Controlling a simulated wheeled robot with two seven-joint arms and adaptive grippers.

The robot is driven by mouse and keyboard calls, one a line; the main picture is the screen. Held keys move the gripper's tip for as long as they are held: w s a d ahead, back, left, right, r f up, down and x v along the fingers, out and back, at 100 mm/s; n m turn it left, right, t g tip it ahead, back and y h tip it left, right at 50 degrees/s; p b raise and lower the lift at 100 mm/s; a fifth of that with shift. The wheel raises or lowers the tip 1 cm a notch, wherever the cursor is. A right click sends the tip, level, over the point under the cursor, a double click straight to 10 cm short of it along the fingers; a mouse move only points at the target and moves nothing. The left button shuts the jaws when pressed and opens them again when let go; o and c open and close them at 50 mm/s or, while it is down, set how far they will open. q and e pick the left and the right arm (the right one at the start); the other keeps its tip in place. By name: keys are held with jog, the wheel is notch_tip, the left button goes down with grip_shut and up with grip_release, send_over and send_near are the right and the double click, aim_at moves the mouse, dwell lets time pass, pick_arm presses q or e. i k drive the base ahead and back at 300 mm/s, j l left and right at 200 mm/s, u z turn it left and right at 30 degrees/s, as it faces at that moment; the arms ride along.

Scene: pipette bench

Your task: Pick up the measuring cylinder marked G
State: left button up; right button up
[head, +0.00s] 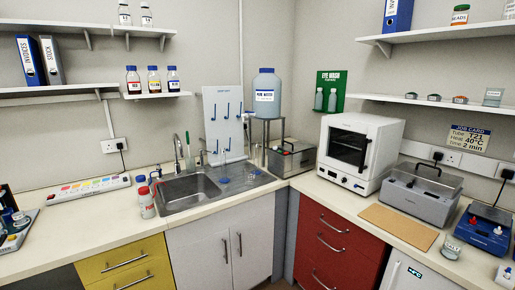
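I cannot make out a measuring cylinder marked G in the head view. Small upright items stand behind the sink (187,190), near the tap (178,155), but they are too small to identify or read.
A white oven (358,150), a lidded bath (420,195) and a brown board (400,226) occupy the right counter. A pegboard (223,122) stands behind the sink. The left counter's front is clear.

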aim_at(256, 144)
jog(key=i+l, duration=0.15)
jog(key=l, duration=0.25)
jog(key=i+l+z, duration=0.1)
jog(key=l, duration=0.3)
jog(key=i+l, duration=0.25)
jog(key=l, duration=0.15)
jog(key=i+l+z, duration=0.1)
jog(key=l, duration=0.3)
jog(key=i, duration=0.1)
